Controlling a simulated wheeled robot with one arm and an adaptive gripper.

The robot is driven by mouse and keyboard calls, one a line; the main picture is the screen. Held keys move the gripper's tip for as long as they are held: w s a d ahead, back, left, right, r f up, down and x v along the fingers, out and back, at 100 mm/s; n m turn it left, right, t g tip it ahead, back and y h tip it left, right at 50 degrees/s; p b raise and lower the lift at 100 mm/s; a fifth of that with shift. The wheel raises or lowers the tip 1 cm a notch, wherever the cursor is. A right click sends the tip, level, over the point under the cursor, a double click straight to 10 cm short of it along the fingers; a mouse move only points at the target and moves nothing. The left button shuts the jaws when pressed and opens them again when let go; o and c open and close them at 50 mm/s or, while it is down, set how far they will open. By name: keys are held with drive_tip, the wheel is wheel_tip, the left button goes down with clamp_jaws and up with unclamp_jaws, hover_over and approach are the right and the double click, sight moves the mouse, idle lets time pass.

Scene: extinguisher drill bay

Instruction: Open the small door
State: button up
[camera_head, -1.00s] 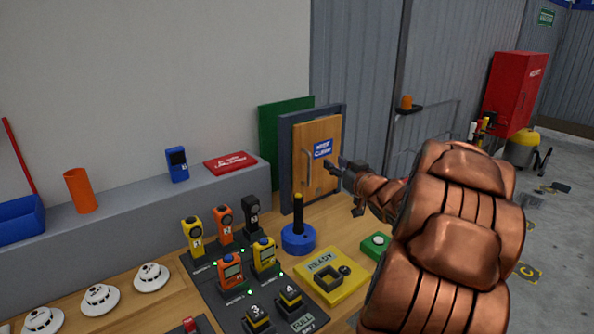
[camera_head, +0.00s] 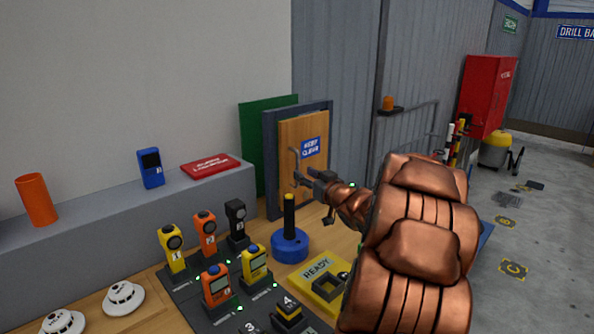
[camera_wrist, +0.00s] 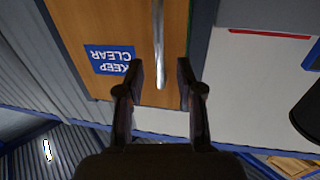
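The small door (camera_head: 315,172) is a wooden panel with a blue "KEEP CLEAR" sign, standing in a dark grey frame on the workbench. It looks closed. Its upright silver handle is on the door's left side in the head view, and shows clearly in the wrist view (camera_wrist: 159,40). My gripper (camera_head: 302,176) is in front of the door by the handle. In the wrist view my gripper (camera_wrist: 159,68) has its two fingers apart, with the handle's end lined up between them. I cannot tell whether either finger touches it.
A blue round base with a black post (camera_head: 290,245) stands on the bench below my gripper. A yellow "READY" block (camera_head: 318,275) and several yellow and orange devices are nearer. A green panel (camera_head: 255,125) stands behind the door frame. Open floor lies to the right.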

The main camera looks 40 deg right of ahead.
sight(297, 184)
drive_tip(key=shift+p+x, duration=0.35)
drive_tip(key=shift+x, duration=2.25)
drive_tip(key=shift+c, duration=0.5)
clamp_jaws()
